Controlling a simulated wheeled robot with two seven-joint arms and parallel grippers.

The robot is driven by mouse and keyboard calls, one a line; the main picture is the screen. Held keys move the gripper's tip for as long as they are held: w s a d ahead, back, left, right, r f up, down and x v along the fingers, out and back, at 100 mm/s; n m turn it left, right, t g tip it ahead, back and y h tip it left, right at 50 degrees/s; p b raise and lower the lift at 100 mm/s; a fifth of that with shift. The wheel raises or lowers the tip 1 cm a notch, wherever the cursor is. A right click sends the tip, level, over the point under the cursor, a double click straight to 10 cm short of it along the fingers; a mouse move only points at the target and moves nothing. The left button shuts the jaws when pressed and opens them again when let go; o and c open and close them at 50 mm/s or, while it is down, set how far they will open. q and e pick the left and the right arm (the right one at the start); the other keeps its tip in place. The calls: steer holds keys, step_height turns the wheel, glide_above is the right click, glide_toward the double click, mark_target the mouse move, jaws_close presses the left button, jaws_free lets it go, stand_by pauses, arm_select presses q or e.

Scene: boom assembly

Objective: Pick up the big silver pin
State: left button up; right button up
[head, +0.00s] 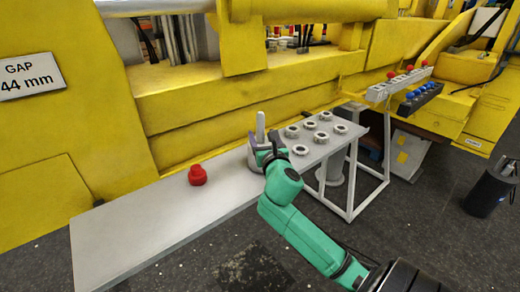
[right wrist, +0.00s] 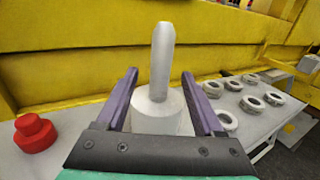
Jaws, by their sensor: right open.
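The big silver pin (head: 260,128) stands upright on the grey table (head: 140,232), at its right end. In the right wrist view the pin (right wrist: 162,62) has a narrow upper shaft and a wider round base (right wrist: 158,112). My right gripper (right wrist: 160,84) is open, with its purple fingers on the left and right of the pin's base and a visible gap on the left. In the head view my right gripper (head: 262,152) is at the pin and hides its lower part. My left gripper is not in view.
A red knob-shaped part (head: 197,175) sits on the table left of the pin. Several metal rings (head: 300,150) lie on a stand (head: 350,130) to the right. A yellow machine (head: 220,105) rises close behind. The table's left part is clear.

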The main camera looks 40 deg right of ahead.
mark_target(262, 131)
steer(key=x, duration=0.3)
steer(key=shift+d+r+p, duration=0.1)
steer(key=shift+r+p, duration=0.15)
steer(key=shift+p, duration=0.1)
steer(key=shift+w+d, duration=0.1)
steer(key=shift+w, duration=0.25)
steer(key=shift+f, duration=0.1)
jaws_close()
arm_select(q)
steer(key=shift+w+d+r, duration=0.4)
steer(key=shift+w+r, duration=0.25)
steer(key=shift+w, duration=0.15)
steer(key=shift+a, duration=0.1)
